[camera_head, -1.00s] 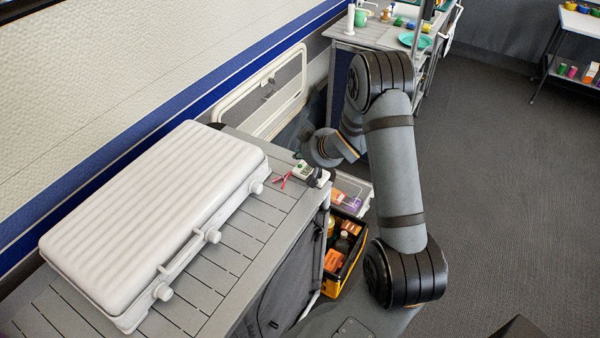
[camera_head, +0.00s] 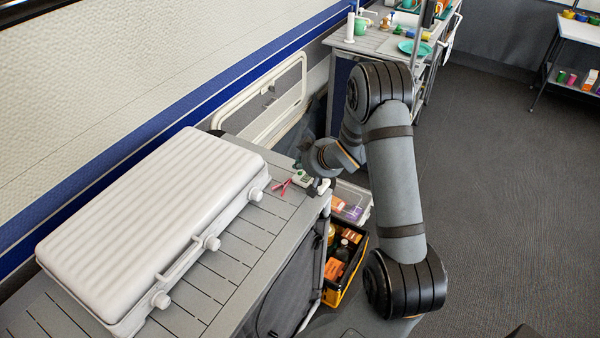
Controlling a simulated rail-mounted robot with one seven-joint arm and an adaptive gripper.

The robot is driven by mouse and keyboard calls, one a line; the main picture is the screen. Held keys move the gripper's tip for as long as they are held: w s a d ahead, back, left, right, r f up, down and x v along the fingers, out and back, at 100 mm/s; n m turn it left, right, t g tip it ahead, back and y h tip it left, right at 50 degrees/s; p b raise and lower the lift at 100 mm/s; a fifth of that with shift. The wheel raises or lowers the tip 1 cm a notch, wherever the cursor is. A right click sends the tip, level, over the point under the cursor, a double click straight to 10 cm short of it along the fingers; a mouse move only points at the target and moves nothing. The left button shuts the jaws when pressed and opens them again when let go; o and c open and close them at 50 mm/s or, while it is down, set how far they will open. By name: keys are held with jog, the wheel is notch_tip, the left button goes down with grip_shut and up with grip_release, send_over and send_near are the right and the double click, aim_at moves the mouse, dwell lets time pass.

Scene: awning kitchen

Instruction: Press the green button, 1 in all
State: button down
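A small white device with green on it (camera_head: 302,179) lies at the far right corner of the slatted table (camera_head: 262,222). The green part is tiny here, and I cannot make out the button clearly. My gripper (camera_head: 315,188) shows as a small dark shape just below my wrist, at the right side of the device near the table's edge. I cannot tell whether it touches the device. Its fingers are too small and partly hidden to tell whether they are open or shut.
Red-handled pliers (camera_head: 281,187) lie left of the device. A large white case (camera_head: 155,225) fills much of the table. Below the table's right edge stand a clear bin (camera_head: 352,200) and a black-yellow crate (camera_head: 335,296) with goods.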

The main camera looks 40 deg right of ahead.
jog(key=shift+f, duration=0.15)
dwell(0.5)
jog(key=shift+f+b, duration=0.3)
jog(key=shift+b, duration=0.25)
jog(key=shift+f+b, duration=0.3)
jog(key=shift+b, duration=0.05)
dwell(0.4)
jog(key=shift+r, duration=0.1)
jog(key=shift+r+p, duration=0.6)
jog(key=shift+r, duration=0.05)
jog(key=shift+r+p, duration=2.1)
jog(key=shift+r, duration=0.4)
